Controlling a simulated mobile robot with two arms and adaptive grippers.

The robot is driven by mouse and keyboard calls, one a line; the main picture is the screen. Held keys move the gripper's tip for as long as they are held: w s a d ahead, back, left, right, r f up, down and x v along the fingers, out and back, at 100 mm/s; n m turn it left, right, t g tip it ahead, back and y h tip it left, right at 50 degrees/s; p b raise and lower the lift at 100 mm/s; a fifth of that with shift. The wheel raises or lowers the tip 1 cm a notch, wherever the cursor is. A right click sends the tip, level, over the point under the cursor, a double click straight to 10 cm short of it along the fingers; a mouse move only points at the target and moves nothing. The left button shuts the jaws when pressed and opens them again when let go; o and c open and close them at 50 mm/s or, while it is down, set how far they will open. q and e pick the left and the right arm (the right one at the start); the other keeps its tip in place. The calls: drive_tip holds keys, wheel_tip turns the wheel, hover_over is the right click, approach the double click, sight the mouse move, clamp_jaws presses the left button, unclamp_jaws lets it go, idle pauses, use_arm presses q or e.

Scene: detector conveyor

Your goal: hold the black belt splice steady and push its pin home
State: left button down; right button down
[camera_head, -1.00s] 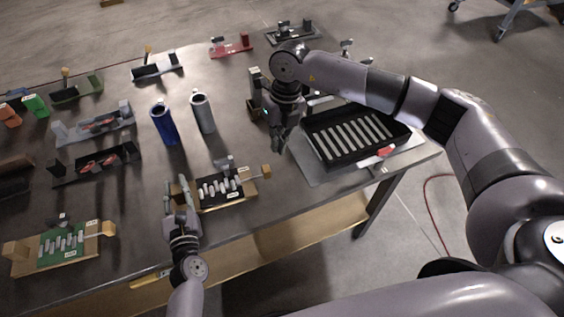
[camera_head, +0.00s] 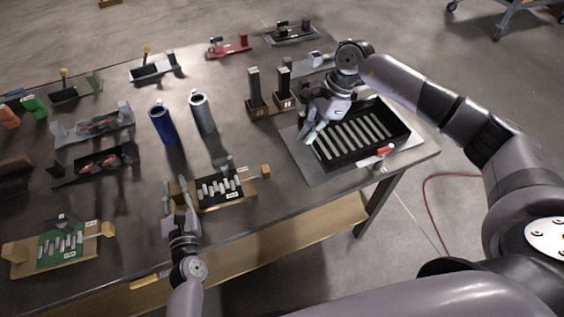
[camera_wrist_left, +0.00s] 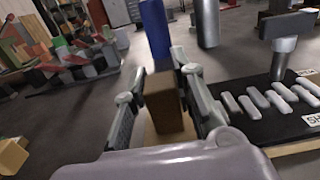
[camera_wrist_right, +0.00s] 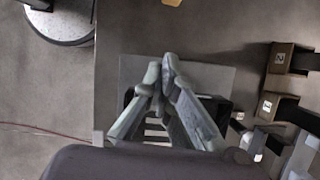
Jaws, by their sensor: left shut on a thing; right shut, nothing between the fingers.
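The black belt splice (camera_head: 221,187), a black plate with a row of pale bars and a white label, lies on the table at front centre. It also shows at the right of the left wrist view (camera_wrist_left: 275,115). A small wooden block (camera_head: 265,171) sits at its right end, perhaps the pin's head; I cannot tell how far in it is. My left gripper (camera_head: 177,187) is shut on the brown block (camera_wrist_left: 164,98) at the splice's left end. My right gripper (camera_head: 309,138) is shut and empty, over the left side of a black tray, well right of the splice.
The slatted black tray (camera_head: 397,117) lies on a grey plate at the table's right edge. Two dark posts (camera_head: 284,82) stand behind it. A blue cylinder (camera_head: 164,126) and grey cylinder (camera_head: 203,114) stand behind the splice. A green splice (camera_head: 62,246) lies front left.

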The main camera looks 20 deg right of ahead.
sight(266, 172)
drive_tip(key=shift+d, duration=0.1)
idle(0.3)
drive_tip(key=x, duration=0.9)
drive_tip(key=shift+f, duration=0.35)
drive_tip(key=a, duration=0.3)
drive_tip(key=shift+a+f, duration=0.15)
drive_tip(key=shift+a, duration=0.55)
drive_tip(key=a, duration=0.6)
drive_tip(key=shift+a, duration=0.4)
drive_tip(key=shift+d, duration=0.15)
